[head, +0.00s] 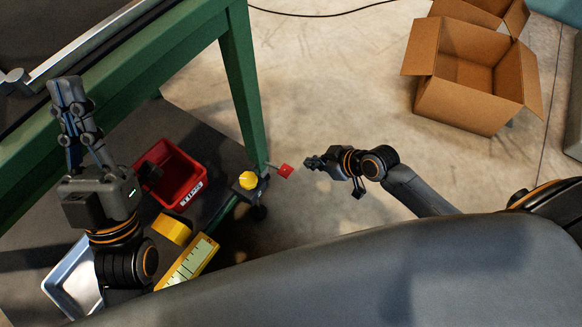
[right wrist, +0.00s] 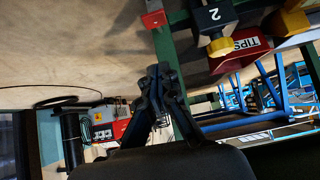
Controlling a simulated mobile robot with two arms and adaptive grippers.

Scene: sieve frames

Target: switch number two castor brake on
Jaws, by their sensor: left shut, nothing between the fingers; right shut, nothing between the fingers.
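The castor unit with a yellow knob (head: 247,180) sits at the foot of the green frame's leg (head: 241,90), with a dark wheel (head: 259,212) below. A red tab (head: 285,171) on a thin lever sticks out to the right of it. In the right wrist view, a dark plate marked 2 (right wrist: 213,14), the yellow knob (right wrist: 221,46) and the red tab (right wrist: 153,18) show. My right gripper (head: 310,162) is shut and empty, just right of the red tab, seemingly apart from it. My left gripper (head: 66,82) is shut and empty over the frame's left side.
A red bin (head: 184,190), a yellow block (head: 173,230), a yellow case (head: 190,262) and a grey tray (head: 62,270) lie on the lower shelf left of the castor. Open cardboard boxes (head: 470,112) stand at the upper right. The floor between is clear, with a cable at the top.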

